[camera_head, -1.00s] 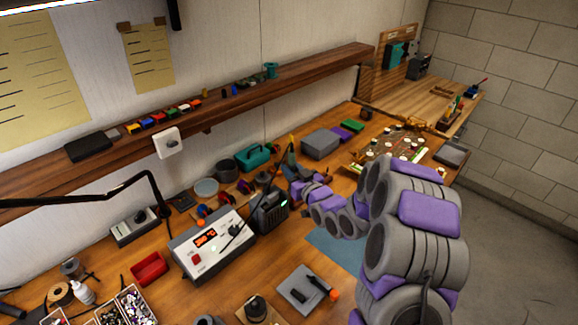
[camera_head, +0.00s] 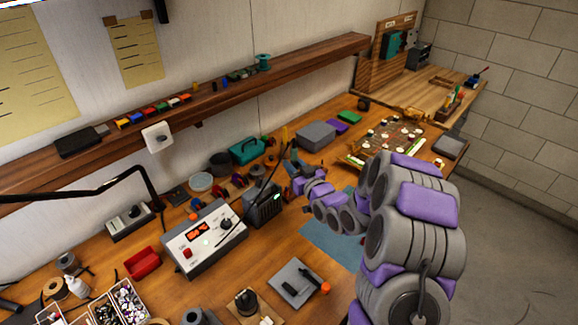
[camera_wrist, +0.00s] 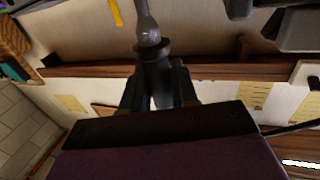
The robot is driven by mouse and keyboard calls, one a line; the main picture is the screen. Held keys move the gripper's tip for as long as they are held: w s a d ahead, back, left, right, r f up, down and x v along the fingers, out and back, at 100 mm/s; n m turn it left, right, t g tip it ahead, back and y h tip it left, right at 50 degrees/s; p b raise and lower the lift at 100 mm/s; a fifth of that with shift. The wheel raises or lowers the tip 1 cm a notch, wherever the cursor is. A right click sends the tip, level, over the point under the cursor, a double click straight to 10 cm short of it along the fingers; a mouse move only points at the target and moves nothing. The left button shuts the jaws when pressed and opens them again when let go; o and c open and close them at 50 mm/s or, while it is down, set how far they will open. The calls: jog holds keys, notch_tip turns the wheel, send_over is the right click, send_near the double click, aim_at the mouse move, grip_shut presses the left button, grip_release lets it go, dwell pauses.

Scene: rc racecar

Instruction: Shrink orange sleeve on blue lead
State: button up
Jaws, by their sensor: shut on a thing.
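My gripper (camera_head: 294,167) is over the bench behind the blue mat, small and partly hidden by my own arm. In the wrist view my dark gripper fingers (camera_wrist: 158,90) are shut around a grey tool (camera_wrist: 148,25) with a rounded collar and a narrower shaft. Its far end runs out of the frame. A station with a lit red display (camera_head: 203,238) stands to the left of my arm. I cannot make out the orange sleeve or the blue lead in either view.
A blue mat (camera_head: 325,244) lies partly behind my arm. A dark box (camera_head: 262,204) stands beside the station. A grey tray (camera_head: 291,279) holds a black tool with an orange end. A shelf (camera_head: 220,100) runs above the bench. A board with small parts (camera_head: 398,140) lies at the right.

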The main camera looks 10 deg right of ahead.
jog(key=shift+d, duration=0.15)
jog(key=shift+d+f, duration=0.4)
jog(key=shift+d, duration=0.05)
jog(key=shift+s+a, duration=0.1)
jog(key=shift+a, duration=1.1)
jog(key=shift+d, duration=0.45)
jog(key=shift+a, duration=0.3)
dwell(0.4)
jog(key=shift+d, duration=0.15)
jog(key=shift+r, duration=0.15)
dwell(2.8)
